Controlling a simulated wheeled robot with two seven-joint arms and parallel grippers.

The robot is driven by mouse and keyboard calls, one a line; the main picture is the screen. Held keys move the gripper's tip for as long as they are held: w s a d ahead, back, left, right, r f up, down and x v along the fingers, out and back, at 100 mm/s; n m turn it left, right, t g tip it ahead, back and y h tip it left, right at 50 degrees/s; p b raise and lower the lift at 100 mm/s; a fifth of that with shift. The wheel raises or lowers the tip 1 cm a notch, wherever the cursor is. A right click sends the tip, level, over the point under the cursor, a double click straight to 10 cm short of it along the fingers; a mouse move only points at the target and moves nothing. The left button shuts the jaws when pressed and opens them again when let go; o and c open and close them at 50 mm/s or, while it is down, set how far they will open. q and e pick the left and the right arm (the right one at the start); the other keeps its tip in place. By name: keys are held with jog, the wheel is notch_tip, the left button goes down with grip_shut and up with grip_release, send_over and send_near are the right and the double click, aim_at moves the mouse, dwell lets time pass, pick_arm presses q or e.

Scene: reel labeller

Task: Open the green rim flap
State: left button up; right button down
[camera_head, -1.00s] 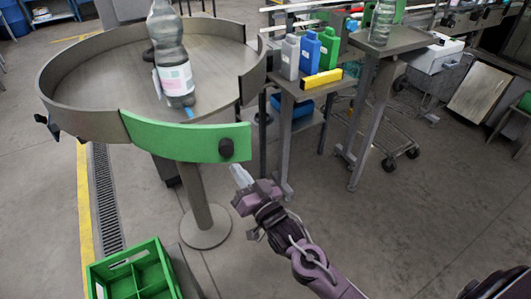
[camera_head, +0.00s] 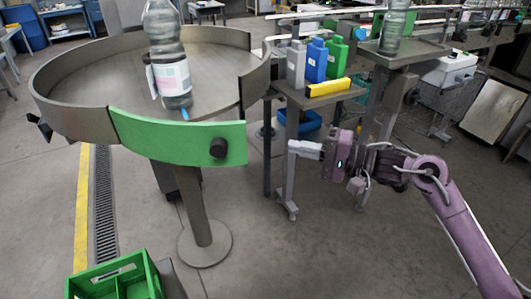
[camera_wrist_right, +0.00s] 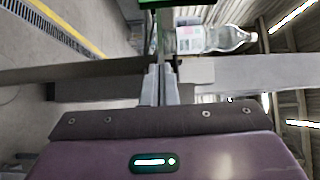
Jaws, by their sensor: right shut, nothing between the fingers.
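The green rim flap (camera_head: 165,138) curves along the front of the round table's grey rim (camera_head: 68,115). Its right end lies close to the right rim section (camera_head: 256,84); I cannot tell whether a small gap is there. A black knob (camera_head: 218,148) sits on the flap near that end. My right gripper (camera_head: 292,147) is shut and empty, to the right of the knob and apart from it, fingers pointing left. In the right wrist view its fingers (camera_wrist_right: 160,72) are together, with green parts beyond, partly cut off. My left gripper is not in view.
A clear bottle (camera_head: 168,60) with a label stands on the round table. Right of it, a small stand holds grey, blue and green bottles (camera_head: 316,60) and a yellow block (camera_head: 328,87). A green crate (camera_head: 115,280) stands at the lower left.

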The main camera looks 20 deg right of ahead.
jog(key=p+x, duration=0.2)
jog(key=x, duration=0.8)
jog(key=s, duration=0.2)
jog(key=s+a+p, duration=0.1)
jog(key=s, duration=0.1)
jog(key=shift+a, duration=0.1)
jog(key=shift+r, duration=0.1)
